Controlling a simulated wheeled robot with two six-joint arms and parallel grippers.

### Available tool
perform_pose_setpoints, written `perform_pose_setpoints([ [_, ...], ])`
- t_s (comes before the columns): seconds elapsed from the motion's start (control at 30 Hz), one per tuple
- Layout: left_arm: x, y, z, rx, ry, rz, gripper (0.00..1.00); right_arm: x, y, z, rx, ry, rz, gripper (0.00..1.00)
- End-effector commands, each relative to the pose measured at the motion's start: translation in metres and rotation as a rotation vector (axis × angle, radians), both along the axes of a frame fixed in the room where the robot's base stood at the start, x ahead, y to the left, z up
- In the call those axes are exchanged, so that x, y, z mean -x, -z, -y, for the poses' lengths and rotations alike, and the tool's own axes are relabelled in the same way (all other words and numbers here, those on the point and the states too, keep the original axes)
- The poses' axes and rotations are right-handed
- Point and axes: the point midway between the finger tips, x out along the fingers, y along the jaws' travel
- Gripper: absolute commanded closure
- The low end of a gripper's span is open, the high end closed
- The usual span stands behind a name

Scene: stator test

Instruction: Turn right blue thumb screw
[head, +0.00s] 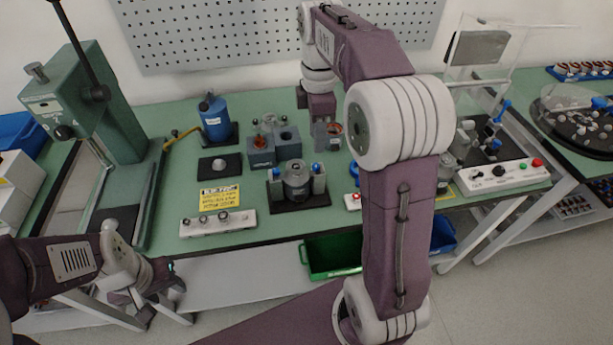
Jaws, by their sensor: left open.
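A dark fixture base (300,199) on the green bench holds a grey cylindrical part (296,180) between two upright posts. Each post has a blue thumb screw on top, a left one (288,168) and a right one (316,168). My right arm reaches over the bench from the right, and its gripper (322,130) points down behind the fixture, apart from the right screw. Its fingers are small and partly merge with the parts behind, so their opening is unclear. My left gripper (160,288) is open and low, in front of the bench's front edge at left.
A green press (105,110) stands at the left, with a blue bottle (214,118) beside it. Grey blocks (261,152) sit behind the fixture. A control box (217,222) lies at the front edge. My right arm hides part of the bench right of the fixture.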

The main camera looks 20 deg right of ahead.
Motion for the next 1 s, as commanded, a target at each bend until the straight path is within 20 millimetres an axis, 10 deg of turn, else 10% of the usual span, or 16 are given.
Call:
perform_pose_setpoints([
  [0.53,0.0,0.028,0.0,0.0,0.0,0.0,0.53,0.001,0.078,-0.001,0.0,0.0,-0.002,0.6],
  [0.9,0.0,0.029,0.0,0.0,0.0,0.0,0.53,0.0,0.088,-0.001,0.001,0.0,0.001,0.6],
  [1.0,0.0,0.029,0.0,0.0,0.0,0.0,0.53,0.0,0.088,-0.001,0.001,0.0,0.001,0.83],
])
